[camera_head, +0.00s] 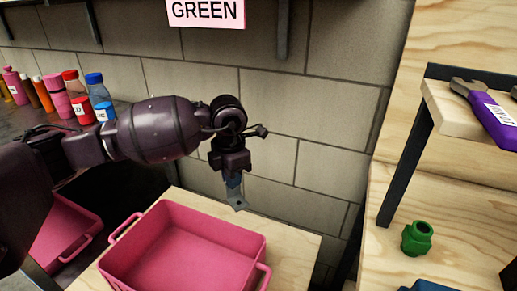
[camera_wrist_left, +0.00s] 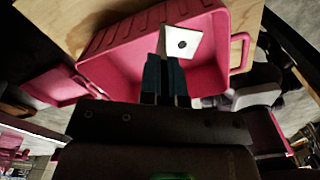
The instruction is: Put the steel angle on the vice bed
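My left gripper (camera_head: 234,172) hangs pointing down in front of the block wall, above the back right of a pink crate. It is shut on the steel angle (camera_head: 236,196), a small grey bent plate with a hole, which sticks out below the fingers. In the left wrist view, the angle's pale face with a dark hole (camera_wrist_left: 180,43) shows past the fingertips (camera_wrist_left: 165,68), with the pink crate beyond it. I cannot make out the vice bed for certain; a dark blue piece (camera_head: 427,286) is cut off at the lower edge of the head view. My right gripper is not in view.
The pink crate (camera_head: 253,244) looks empty and stands on a wooden top. To the right are a green part (camera_head: 416,238) on a wooden bench and a raised shelf (camera_head: 452,110) with a purple-handled tool (camera_head: 494,118). Several bottles (camera_head: 59,96) stand at the left.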

